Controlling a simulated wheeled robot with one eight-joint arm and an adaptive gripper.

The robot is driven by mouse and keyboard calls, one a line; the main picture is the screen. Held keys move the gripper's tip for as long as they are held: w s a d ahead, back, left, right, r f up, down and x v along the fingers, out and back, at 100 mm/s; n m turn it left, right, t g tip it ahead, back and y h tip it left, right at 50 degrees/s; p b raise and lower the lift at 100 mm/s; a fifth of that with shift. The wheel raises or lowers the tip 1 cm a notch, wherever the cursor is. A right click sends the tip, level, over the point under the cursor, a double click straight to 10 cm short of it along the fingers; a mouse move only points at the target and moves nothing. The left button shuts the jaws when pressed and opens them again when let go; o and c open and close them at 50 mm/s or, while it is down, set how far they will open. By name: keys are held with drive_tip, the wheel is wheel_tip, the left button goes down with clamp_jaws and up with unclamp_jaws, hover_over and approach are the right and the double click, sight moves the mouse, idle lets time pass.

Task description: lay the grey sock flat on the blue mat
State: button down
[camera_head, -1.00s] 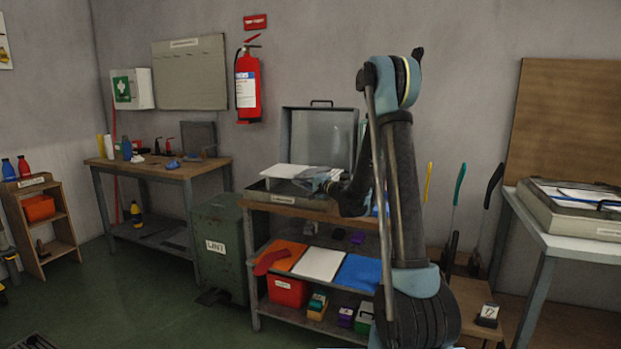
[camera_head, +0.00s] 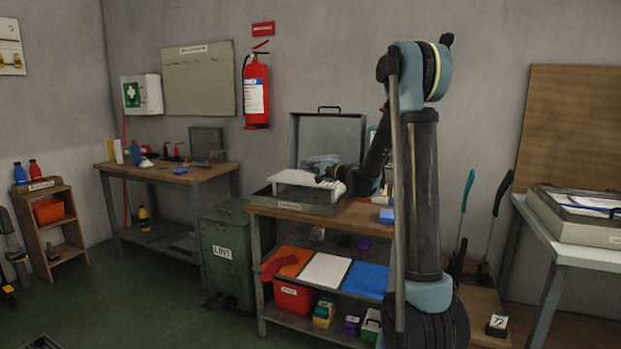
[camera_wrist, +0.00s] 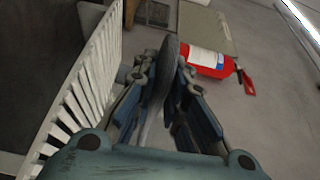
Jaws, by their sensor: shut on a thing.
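My gripper (camera_wrist: 163,68) is shut on a long, rounded grey thing that looks like the grey sock (camera_wrist: 160,90); it stands up between the two fingers in the wrist view. In the head view my gripper (camera_head: 322,162) is small, above the open case on the workbench, and the sock cannot be made out there. The blue mat (camera_head: 366,279) lies flat on the middle shelf of that bench, at the right of a white mat (camera_head: 325,270) and an orange mat (camera_head: 290,259). The visible part of the blue mat is bare; my arm stands close to its right edge.
A red sock (camera_head: 275,270) lies on the orange mat. The open case (camera_head: 267,200) holds a white slatted panel (camera_head: 300,184), close beside my gripper in the wrist view. The bench top (camera_head: 375,215) overhangs the mats. A green bin (camera_head: 226,265) stands left of the bench.

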drive_tip(key=shift+r, duration=0.45)
drive_tip(key=shift+f, duration=4.8)
drive_tip(key=c, duration=1.6)
unclamp_jaws()
drive_tip(key=shift+f, duration=0.1)
drive_tip(key=shift+f, duration=0.1)
